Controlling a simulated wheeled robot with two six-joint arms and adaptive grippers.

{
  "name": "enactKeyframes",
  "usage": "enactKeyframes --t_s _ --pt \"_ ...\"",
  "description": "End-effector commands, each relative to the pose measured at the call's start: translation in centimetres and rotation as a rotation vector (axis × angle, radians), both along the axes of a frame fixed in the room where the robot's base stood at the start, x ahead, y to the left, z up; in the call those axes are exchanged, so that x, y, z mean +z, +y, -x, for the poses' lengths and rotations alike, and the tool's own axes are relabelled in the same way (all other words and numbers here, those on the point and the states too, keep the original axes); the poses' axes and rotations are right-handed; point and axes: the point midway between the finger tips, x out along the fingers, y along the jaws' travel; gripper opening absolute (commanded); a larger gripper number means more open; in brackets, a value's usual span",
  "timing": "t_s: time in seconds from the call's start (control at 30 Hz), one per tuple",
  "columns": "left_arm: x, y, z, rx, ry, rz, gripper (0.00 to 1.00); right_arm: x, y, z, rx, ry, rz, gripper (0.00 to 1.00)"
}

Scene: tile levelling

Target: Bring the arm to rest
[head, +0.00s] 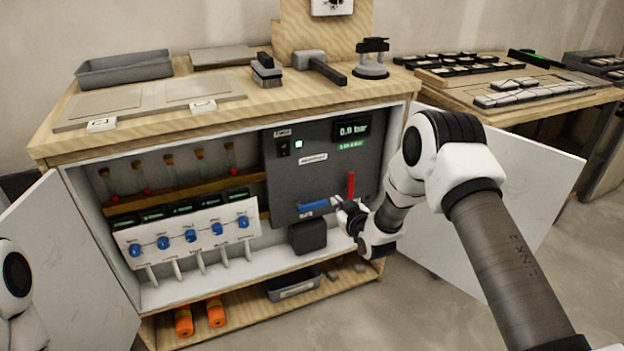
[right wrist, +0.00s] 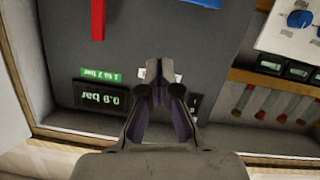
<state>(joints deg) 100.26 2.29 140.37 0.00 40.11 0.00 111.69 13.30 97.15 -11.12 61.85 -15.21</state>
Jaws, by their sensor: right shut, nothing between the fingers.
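My right arm comes in from the right in the head view. Its gripper (head: 345,212) is shut and empty, in front of the grey panel (head: 318,178) in the open cabinet, close to the right end of the blue lever (head: 314,206). Whether it touches the lever is hard to tell. In the right wrist view the shut fingers (right wrist: 160,94) point at the panel, with the red lever (right wrist: 98,18) at the top left. The red lever (head: 351,185) stands upright in the head view. Only part of my left arm shows at the left edge; its gripper is out of view.
A pressure display (head: 352,129) is on the panel. Blue knobs (head: 190,236) line a white board at left. Open cabinet doors (head: 85,262) flank the opening. A brush (head: 266,70), hammer (head: 318,65) and tiles sit on top. Floor at front right is clear.

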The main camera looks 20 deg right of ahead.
Motion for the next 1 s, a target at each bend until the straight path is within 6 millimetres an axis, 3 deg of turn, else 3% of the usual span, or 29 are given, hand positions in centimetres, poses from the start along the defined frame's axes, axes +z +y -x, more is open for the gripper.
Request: enactKeyframes --t_s 0.17,0.27,0.33,0.47,0.5,0.6,0.77,0.9,1.0 --pt "0.0 0.0 0.0 0.000 0.000 0.000 0.57 -0.9 0.2 0.3 0.003 0.014 0.001 0.00" --pt "0.0 0.0 0.0 0.000 0.000 0.000 0.57 -4.0 1.9 2.0 0.031 0.077 0.006 0.00" --pt "0.0 0.0 0.0 0.000 0.000 0.000 0.57 -7.5 3.5 5.1 0.049 0.174 -0.001 0.00" --pt "0.0 0.0 0.0 0.000 0.000 0.000 0.57 -14.5 6.2 14.0 0.060 0.442 -0.035 0.00" --pt "0.0 0.0 0.0 0.000 0.000 0.000 0.57 -16.2 6.8 17.2 0.055 0.531 -0.048 0.00" --pt "0.0 0.0 0.0 0.000 0.000 0.000 0.57 -19.1 7.9 24.8 0.033 0.738 -0.080 0.00" --pt "0.0 0.0 0.0 0.000 0.000 0.000 0.57 -20.6 8.6 35.0 -0.025 1.008 -0.117 0.00" --pt "0.0 0.0 0.0 0.000 0.000 0.000 0.57 -19.9 8.6 42.5 -0.103 1.209 -0.147 0.00" --pt "0.0 0.0 0.0 0.000 0.000 0.000 0.57 -19.1 8.4 47.0 -0.221 1.349 -0.202 0.00"
